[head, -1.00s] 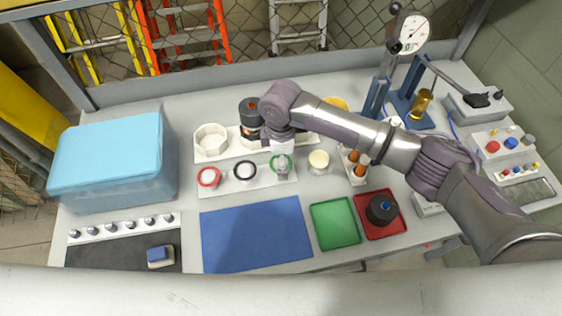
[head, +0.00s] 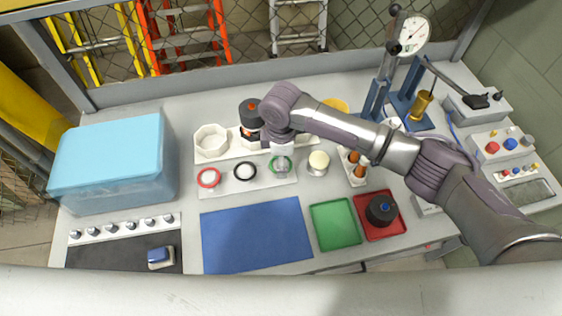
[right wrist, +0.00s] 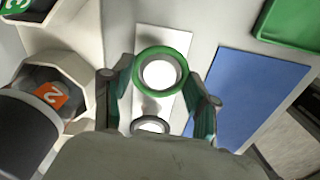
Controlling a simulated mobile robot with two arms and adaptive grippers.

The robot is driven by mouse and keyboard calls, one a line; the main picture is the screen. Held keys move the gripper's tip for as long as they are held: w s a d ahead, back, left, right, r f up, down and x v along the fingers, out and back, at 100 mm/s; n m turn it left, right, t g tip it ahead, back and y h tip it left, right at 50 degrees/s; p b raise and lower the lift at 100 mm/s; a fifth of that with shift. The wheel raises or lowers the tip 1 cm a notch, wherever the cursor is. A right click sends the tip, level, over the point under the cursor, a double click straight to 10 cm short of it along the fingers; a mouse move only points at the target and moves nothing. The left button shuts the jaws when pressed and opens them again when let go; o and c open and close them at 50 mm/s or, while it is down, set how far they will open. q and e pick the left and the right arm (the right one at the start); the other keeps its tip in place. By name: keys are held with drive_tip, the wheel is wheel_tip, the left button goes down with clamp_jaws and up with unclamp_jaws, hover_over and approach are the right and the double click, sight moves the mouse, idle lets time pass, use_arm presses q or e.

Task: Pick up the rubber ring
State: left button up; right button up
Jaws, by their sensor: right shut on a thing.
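The green rubber ring (right wrist: 146,62) shows in the right wrist view, framed by the two fingers of my right gripper (right wrist: 160,92), which is shut on it. In the head view the green ring (head: 272,165) is at the right end of a white strip holder, partly hidden by my right gripper (head: 281,163). A red ring (head: 208,169) and a black ring (head: 244,163) lie on the same holder to the left. The black ring (right wrist: 150,117) also shows in the wrist view, just below the green one. My left gripper is not in view.
A blue mat (head: 256,237) lies in front of the holder. A green tray (head: 335,225) and a red tray (head: 398,227) stand to its right. A jar (head: 318,161) is close right of the gripper.

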drive_tip(key=shift+r+b, duration=0.2)
drive_tip(key=shift+b, duration=0.1)
wheel_tip(320, 180, up, 4)
drive_tip(key=shift+f+b, duration=0.1)
drive_tip(key=shift+b, duration=0.55)
drive_tip(key=s+d+r+b, duration=0.2)
drive_tip(key=s+d+r, duration=0.45)
drive_tip(key=s, duration=0.25)
drive_tip(key=p, duration=0.8)
hover_over(319, 159)
wheel_tip(319, 159, down, 5)
drive_tip(key=shift+r, duration=0.2)
drive_tip(key=shift+d+f+b, duration=0.1)
drive_tip(key=shift+f+b, duration=0.15)
drive_tip(key=shift+b, duration=0.15)
wheel_tip(319, 159, down, 4)
drive_tip(key=b, duration=0.5)
drive_tip(key=shift+f, duration=0.25)
drive_tip(key=shift+f, duration=0.6)
